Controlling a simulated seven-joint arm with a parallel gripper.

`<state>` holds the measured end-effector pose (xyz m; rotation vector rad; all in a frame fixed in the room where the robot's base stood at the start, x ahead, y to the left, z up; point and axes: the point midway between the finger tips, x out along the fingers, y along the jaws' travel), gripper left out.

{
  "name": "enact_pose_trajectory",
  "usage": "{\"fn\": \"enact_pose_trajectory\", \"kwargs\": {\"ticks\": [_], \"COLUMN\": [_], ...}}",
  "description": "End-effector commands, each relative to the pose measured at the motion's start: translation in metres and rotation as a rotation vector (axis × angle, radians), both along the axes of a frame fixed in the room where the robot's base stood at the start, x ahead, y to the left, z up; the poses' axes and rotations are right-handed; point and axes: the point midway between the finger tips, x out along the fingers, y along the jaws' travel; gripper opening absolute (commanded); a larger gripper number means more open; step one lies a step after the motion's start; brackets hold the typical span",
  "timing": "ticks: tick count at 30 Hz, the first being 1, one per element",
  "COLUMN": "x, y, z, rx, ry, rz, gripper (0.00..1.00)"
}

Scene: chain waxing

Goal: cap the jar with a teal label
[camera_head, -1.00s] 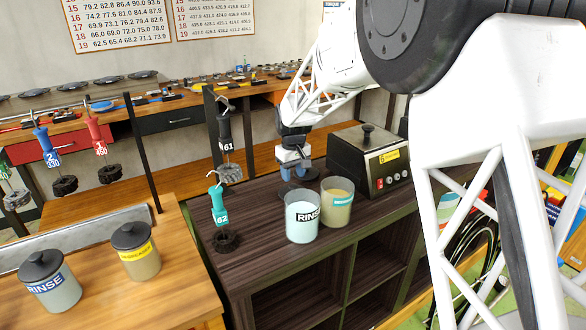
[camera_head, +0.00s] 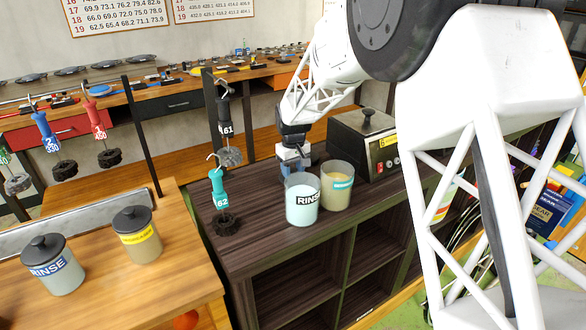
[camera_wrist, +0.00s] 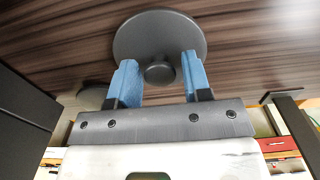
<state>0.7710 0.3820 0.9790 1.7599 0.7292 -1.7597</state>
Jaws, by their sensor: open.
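The jar with a teal label (camera_head: 337,187) stands open on the dark wood shelf unit, beside and behind the open RINSE jar (camera_head: 302,203). My gripper (camera_wrist: 159,62) is open, low behind these jars in the head view (camera_head: 292,165). In the wrist view a dark round lid (camera_wrist: 158,28) lies on the dark wood, its knob (camera_wrist: 160,73) between my two blue fingers with a gap on each side. A second dark lid (camera_wrist: 90,98) is partly hidden behind my left finger. The head view hides the lids behind the jars and gripper.
A black wax heater (camera_head: 365,147) stands right of the jars. A stand holds a teal 62 tool (camera_head: 217,187) and a 61 tool (camera_head: 225,115) left of them. Two capped jars, RINSE (camera_head: 53,267) and yellow-labelled (camera_head: 137,235), are on the left bench.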

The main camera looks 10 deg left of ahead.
Motion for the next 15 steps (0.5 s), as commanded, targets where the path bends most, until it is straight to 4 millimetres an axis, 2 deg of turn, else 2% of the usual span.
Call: {"fn": "enact_pose_trajectory", "kwargs": {"ticks": [1, 9, 15], "x": [0.0000, 0.0000, 0.0000], "y": [0.0000, 0.0000, 0.0000], "z": [0.0000, 0.0002, 0.0020], "rx": [0.000, 0.000, 0.000], "ry": [0.000, 0.000, 0.000], "rz": [0.000, 0.000, 0.000], "gripper": [0.42, 0.02, 0.02]}}
